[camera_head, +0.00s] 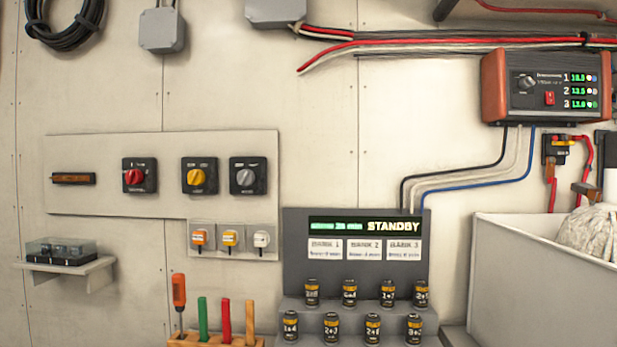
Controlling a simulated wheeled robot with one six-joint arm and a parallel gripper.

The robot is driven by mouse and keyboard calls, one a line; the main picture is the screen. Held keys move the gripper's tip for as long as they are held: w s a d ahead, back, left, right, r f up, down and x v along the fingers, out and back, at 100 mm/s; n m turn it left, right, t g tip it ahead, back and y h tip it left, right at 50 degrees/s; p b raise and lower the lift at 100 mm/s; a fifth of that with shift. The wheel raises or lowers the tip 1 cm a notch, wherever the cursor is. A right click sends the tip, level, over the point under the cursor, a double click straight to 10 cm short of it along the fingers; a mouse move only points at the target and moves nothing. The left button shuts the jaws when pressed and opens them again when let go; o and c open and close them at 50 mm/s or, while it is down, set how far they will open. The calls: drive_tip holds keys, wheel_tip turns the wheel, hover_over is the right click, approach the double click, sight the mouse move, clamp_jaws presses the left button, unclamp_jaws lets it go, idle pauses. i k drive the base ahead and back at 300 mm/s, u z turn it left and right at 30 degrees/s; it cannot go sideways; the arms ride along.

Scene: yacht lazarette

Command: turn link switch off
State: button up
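A pale panel (100,150) on the wall carries three rotary switches on black square plates. The left switch has a red knob (134,177), the middle one a yellow knob (197,177), the right one a grey knob (246,177). Their labels are too small to read, so I cannot tell which is the link switch. My gripper is not in view.
A grey station (294,252) reading STANDBY holds several black cylinders in front. A tool rack (205,340) stands below the panel. A shelf (98,270) juts out at left. A charger (549,87) and a grey bin (530,270) are at right.

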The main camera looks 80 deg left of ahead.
sight(195, 176)
drive_tip(key=u, duration=2.75)
drive_tip(key=i, duration=0.75)
drive_tip(key=u, duration=0.35)
